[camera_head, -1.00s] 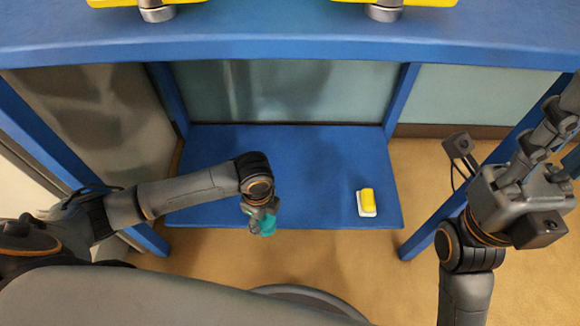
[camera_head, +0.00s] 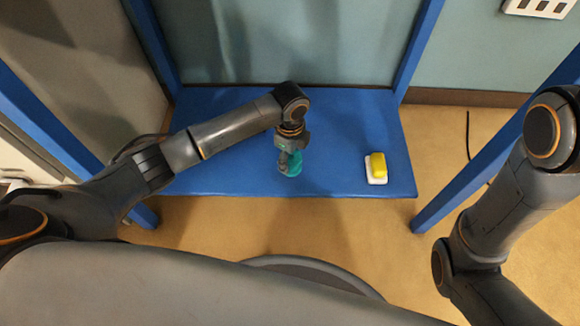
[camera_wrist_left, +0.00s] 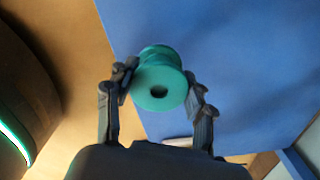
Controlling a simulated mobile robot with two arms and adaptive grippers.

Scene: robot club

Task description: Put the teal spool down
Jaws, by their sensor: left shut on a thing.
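The teal spool (camera_head: 292,165) is in my left gripper (camera_head: 288,155), over the front middle part of the blue lower shelf (camera_head: 225,170). In the left wrist view, the spool (camera_wrist_left: 160,78) sits between the two dark fingers of the left gripper (camera_wrist_left: 160,88), with its round flange and dark centre hole facing the camera. The gripper is shut on it. I cannot tell whether the spool touches the shelf. My right arm shows at the right of the head view, but its gripper is out of the picture.
A yellow block (camera_head: 378,165) on a white base (camera_head: 376,178) sits on the shelf to the right of the spool. Blue legs (camera_head: 470,150) stand at the sides. The shelf is bare between the spool and the yellow block.

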